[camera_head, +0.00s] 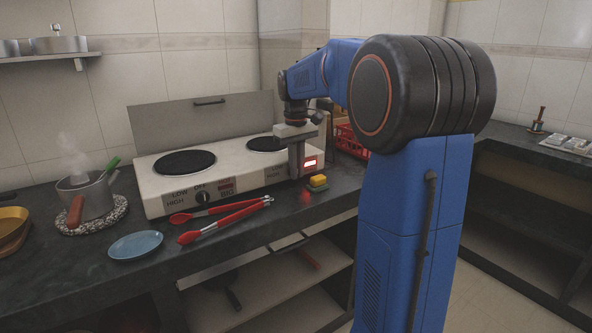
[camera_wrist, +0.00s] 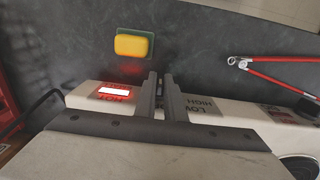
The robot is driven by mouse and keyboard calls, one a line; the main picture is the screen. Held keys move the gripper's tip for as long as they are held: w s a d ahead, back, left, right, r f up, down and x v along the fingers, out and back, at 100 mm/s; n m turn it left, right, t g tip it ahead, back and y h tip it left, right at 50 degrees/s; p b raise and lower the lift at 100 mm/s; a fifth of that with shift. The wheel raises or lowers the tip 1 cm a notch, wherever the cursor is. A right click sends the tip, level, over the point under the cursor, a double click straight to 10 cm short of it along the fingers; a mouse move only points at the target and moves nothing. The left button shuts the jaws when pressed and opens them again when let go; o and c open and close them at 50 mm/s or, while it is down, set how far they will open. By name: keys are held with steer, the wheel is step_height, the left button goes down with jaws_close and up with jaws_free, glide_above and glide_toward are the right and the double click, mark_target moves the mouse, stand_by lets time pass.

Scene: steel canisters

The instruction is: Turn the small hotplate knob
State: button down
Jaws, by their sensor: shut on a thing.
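The white two-plate cooker (camera_head: 200,166) stands on the dark counter against the wall. Its small hotplate (camera_head: 266,144) is on the right, behind my gripper. My gripper (camera_head: 296,174) points down at the cooker's front panel, between the "LOW/HIGH" print and a lit red indicator (camera_head: 310,163). In the wrist view my gripper's fingers (camera_wrist: 163,88) are close together at the panel, beside the lit "HOT" indicator (camera_wrist: 115,92). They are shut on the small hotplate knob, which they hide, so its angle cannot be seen. The big hotplate's black knob (camera_head: 202,197) is on the left.
A yellow-and-green sponge (camera_head: 317,182) lies just in front of the gripper. Red tongs (camera_head: 225,217) and a blue plate (camera_head: 136,245) lie on the counter before the cooker. A steaming pot (camera_head: 88,192) stands at left. A red basket (camera_head: 350,141) is behind my arm.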

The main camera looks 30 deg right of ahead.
stand_by(0.3)
steer(key=c, duration=1.8)
jaws_free()
steer(key=shift+c, duration=0.2)
step_height(320, 180, up, 17)
steer(key=shift+d+r, duration=0.2)
